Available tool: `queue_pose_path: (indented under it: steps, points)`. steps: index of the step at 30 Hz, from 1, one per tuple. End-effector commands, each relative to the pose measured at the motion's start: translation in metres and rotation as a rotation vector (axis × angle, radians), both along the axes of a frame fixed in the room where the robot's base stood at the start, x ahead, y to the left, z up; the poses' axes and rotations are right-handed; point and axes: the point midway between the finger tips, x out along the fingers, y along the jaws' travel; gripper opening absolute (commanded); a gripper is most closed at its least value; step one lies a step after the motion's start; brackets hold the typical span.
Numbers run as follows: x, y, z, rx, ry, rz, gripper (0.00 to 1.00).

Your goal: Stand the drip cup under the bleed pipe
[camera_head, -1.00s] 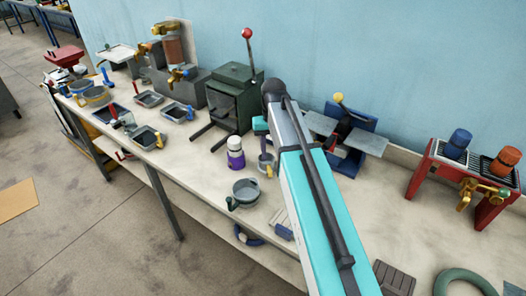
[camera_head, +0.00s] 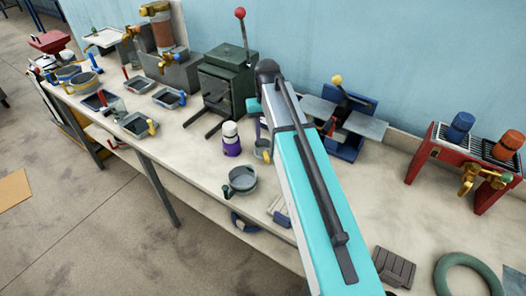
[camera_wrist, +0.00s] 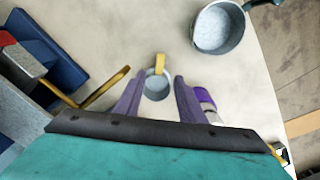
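A small grey cup (camera_wrist: 157,88) with a yellow handle, likely the drip cup, stands upright on the bench. My gripper (camera_wrist: 158,79) is open, with its purple fingers on either side of the cup; I cannot tell if they touch it. In the head view the cup (camera_head: 262,149) is partly hidden by my arm, and a purple finger of my gripper (camera_head: 257,127) shows just above it. Brass pipework sits on a red stand (camera_head: 421,155) at right and on a grey block (camera_head: 178,75) at back left. I cannot tell which is the bleed pipe.
A white-and-purple bottle (camera_head: 231,140) stands close left of the cup. A larger grey pot (camera_head: 242,181) is nearer the front edge. A dark green furnace-like box (camera_head: 228,85) and a blue device (camera_head: 345,146) stand behind. Bench between the blue device and red stand is clear.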

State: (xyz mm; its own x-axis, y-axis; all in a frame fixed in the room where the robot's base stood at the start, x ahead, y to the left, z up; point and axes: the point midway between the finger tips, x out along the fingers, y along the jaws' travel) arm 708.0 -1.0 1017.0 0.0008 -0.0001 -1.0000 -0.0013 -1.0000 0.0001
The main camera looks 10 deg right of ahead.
Motion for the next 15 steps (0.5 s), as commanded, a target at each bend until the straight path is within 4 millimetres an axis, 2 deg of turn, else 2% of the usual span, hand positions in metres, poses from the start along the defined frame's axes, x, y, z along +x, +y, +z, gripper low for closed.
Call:
queue_pose_path:
  steps: [1,15]
  points:
    - [0.0,0.0,-0.01,0.0,0.001,0.0,0.36]
    - [0.0,0.0,-0.057,0.0,0.001,0.001,0.36]
